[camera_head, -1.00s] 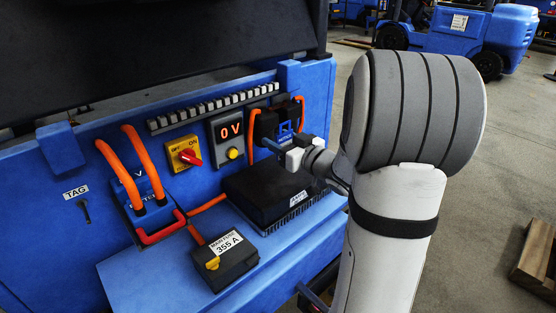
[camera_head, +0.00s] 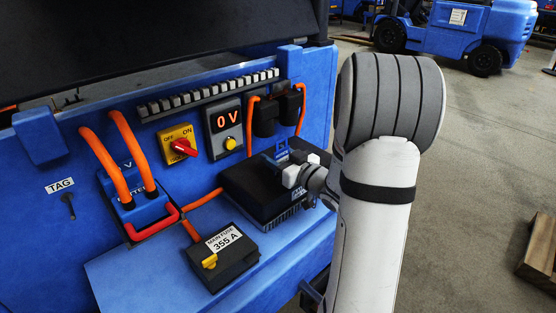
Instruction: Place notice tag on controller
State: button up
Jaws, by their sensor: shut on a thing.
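The controller (camera_head: 258,193) is a black finned box on the blue ledge. My gripper (camera_head: 291,176) is low over its right back part, with pale fingertips. The grip itself is partly hidden, and I cannot tell whether the tag touches the controller.
A fuse box (camera_head: 222,258) marked 355 A stands in front of the controller. A red switch (camera_head: 183,147) and a 0 V display (camera_head: 227,119) are on the panel behind. Orange cables (camera_head: 126,150) rise at left. The hook under the TAG label (camera_head: 60,186) is bare.

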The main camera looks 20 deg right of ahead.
jog(key=shift+f, duration=0.2)
jog(key=o, duration=1)
jog(key=shift+r, duration=0.1)
jog(key=shift+c, duration=0.2)
jog(key=shift+r, duration=0.2)
jog(key=p+v, duration=0.2)
jog(key=v, duration=1)
